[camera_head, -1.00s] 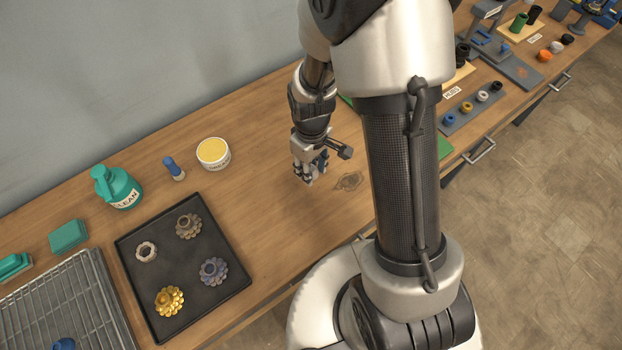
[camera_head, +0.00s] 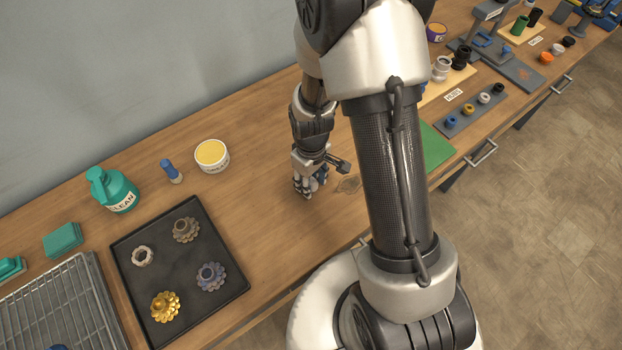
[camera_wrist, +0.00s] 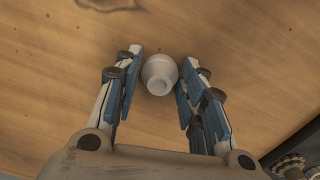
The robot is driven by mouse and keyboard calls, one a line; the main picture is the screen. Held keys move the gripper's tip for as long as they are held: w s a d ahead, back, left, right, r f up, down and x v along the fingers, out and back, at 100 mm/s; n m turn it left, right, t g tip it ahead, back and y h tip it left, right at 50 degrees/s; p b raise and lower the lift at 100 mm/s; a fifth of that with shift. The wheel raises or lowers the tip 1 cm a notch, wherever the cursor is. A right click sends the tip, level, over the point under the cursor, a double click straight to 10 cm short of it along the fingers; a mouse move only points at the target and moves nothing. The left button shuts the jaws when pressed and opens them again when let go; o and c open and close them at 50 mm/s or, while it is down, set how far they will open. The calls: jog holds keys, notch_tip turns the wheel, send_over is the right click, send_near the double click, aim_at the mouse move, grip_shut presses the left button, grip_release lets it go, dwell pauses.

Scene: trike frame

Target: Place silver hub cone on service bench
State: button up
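The silver hub cone (camera_wrist: 160,74) is a small pale grey rounded piece with a round opening, seen in the wrist view between the two fingertips. In the head view my gripper (camera_head: 306,188) points down low over the wooden service bench (camera_head: 270,160), left of my arm's big link. The cone cannot be clearly made out there. Whether its underside touches the wood cannot be told.
A black tray (camera_head: 222,238) with several gear-like parts lies to the left, near a wire rack (camera_head: 60,300). A white tub (camera_head: 212,157), a blue-capped bottle (camera_head: 171,171) and a green jug (camera_head: 113,190) stand behind. A green mat (camera_head: 437,146) lies to the right. Bare wood surrounds my gripper.

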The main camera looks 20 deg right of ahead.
jog(key=shift+o, duration=1.2)
jog(key=shift+r, duration=0.15)
jog(key=s+r+m+t+p, duration=0.1)
jog(key=s+r+p, duration=0.1)
jog(key=r, duration=1.1)
jog(key=s+r+m+t+p, duration=0.1)
jog(key=s+r+p, duration=0.1)
jog(key=r, duration=1.1)
jog(key=s+r+m+t, duration=0.2)
jog(key=s+r, duration=0.6)
jog(key=s, duration=0.4)
jog(key=shift+d+r+m+t, duration=0.2)
jog(key=shift+r+m+t, duration=0.15)
jog(key=shift+m, duration=0.55)
